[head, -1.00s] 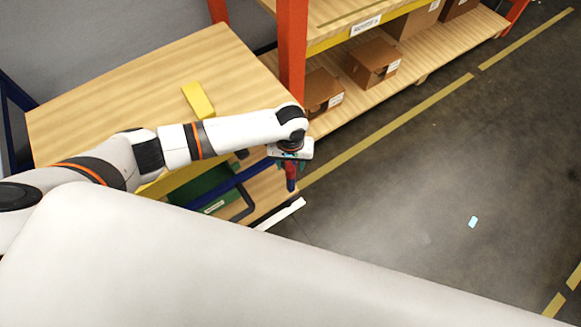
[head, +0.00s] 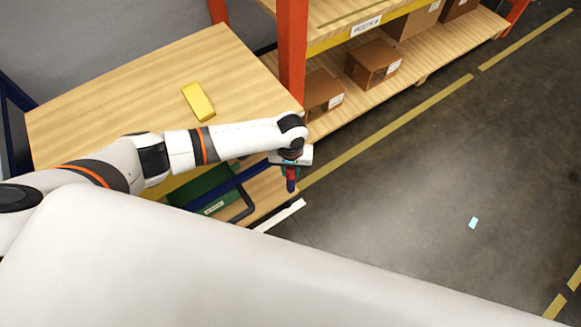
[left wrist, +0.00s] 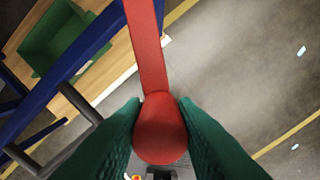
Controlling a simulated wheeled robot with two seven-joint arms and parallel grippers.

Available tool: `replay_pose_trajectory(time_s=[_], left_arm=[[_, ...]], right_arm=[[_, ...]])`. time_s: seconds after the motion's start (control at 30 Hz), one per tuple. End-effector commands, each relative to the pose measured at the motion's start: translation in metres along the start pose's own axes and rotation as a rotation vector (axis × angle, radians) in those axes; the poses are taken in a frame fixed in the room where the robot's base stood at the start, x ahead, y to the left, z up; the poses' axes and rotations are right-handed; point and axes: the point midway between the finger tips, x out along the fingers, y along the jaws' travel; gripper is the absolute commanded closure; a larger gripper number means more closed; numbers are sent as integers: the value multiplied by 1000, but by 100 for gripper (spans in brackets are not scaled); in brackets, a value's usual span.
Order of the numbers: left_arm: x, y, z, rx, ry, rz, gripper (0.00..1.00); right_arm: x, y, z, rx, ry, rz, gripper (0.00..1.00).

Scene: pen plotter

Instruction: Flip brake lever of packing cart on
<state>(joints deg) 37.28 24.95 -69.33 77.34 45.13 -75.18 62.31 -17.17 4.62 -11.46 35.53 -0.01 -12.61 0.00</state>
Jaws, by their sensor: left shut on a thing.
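The packing cart (head: 130,95) has a wooden top and blue frame bars, and stands at the left in the head view. Its red brake lever (head: 291,185) shows only as a small piece at the cart's right corner, below my left gripper (head: 290,172). In the left wrist view, the red lever (left wrist: 148,50) runs from the top edge down to a rounded knob (left wrist: 160,130). The green fingers of my left gripper (left wrist: 160,135) are shut on this knob, one on each side. My right gripper is not in view.
A yellow object (head: 198,102) lies on the cart top. A green bin (head: 205,190) sits on the lower level. An orange-posted rack (head: 292,55) with cardboard boxes (head: 373,63) stands behind. The floor (head: 430,160) to the right is mostly clear.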

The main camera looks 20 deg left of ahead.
Motion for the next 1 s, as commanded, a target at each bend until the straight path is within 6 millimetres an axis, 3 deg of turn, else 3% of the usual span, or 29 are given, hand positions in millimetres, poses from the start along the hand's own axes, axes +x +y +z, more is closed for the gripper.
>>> replay_pose_trajectory(time_s=[0.37,0.7,1.0], left_arm=[[-3,-9,1,-86,4,-1,100],[-3,-34,11,-360,7,0,100],[-1,-55,29,-638,6,0,100]], right_arm=[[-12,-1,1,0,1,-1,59],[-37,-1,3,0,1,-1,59],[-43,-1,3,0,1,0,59]])
